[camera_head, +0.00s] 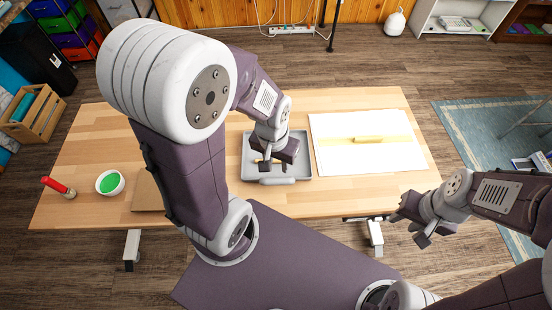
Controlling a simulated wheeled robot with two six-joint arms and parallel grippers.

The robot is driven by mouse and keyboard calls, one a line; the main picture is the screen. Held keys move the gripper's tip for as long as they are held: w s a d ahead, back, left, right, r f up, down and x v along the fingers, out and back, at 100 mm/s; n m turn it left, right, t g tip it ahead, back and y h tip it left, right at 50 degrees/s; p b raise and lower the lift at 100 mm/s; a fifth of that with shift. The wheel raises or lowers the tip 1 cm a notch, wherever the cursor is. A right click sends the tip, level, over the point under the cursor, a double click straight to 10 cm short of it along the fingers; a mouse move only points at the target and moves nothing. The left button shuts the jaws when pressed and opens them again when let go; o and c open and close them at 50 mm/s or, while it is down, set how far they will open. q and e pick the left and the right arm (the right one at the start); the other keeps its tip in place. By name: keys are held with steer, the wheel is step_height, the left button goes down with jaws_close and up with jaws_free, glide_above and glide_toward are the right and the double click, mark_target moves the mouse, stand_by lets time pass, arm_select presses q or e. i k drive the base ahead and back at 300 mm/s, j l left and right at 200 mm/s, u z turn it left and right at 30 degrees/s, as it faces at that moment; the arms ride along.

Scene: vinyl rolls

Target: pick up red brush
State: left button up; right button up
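The red brush (58,187) lies at the far left of the wooden table, its red handle pointing up-left and its pale end toward the lower right. My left gripper (268,165) is over the grey tray in the middle of the table, well to the right of the brush. Its fingers point down, and whether they are open or shut is unclear. A small yellowish thing shows by the fingers, partly hidden. My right gripper (410,229) is open and empty, off the table's front right edge, far from the brush.
A white bowl of green stuff (110,183) stands just right of the brush. A brown board (148,192) lies beside it, partly behind my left arm. The grey tray (304,158) has a grey roller-like piece at its front. A white sheet (335,130) with a yellow strip lies right.

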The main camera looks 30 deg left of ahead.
mark_target(69, 193)
steer(key=u, duration=3.2)
